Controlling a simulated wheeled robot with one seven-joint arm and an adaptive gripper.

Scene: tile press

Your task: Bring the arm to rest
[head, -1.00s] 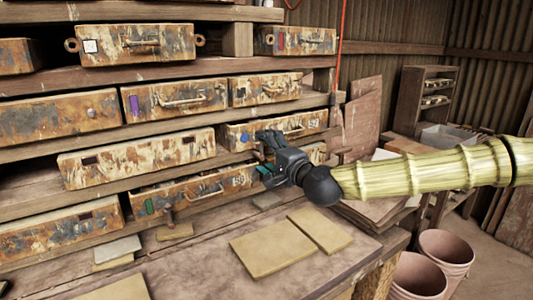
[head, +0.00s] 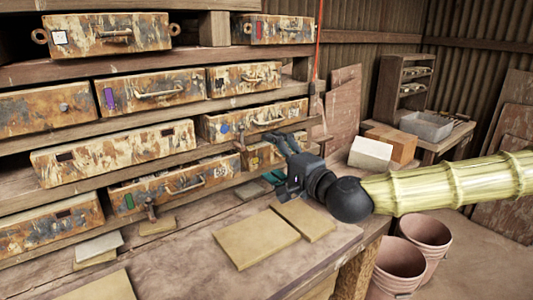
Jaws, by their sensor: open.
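My gripper (head: 272,158) is near the middle of the head view, at the end of my arm, which reaches in from the right. Its dark fingers with teal parts are spread apart, with nothing visible between them. It is in front of the right end of the drawer rack, by the drawer with a blue mark (head: 250,120) and a smaller drawer (head: 259,156) partly hidden behind the fingers. I cannot tell whether a finger touches either drawer.
Below the gripper is a wooden bench (head: 180,262) with flat tan tiles (head: 255,239). The drawer with a green mark (head: 172,188) juts out to the left. Two pink buckets (head: 398,267) stand at lower right. A grey bin (head: 426,125) and boxes (head: 370,153) stand behind my arm.

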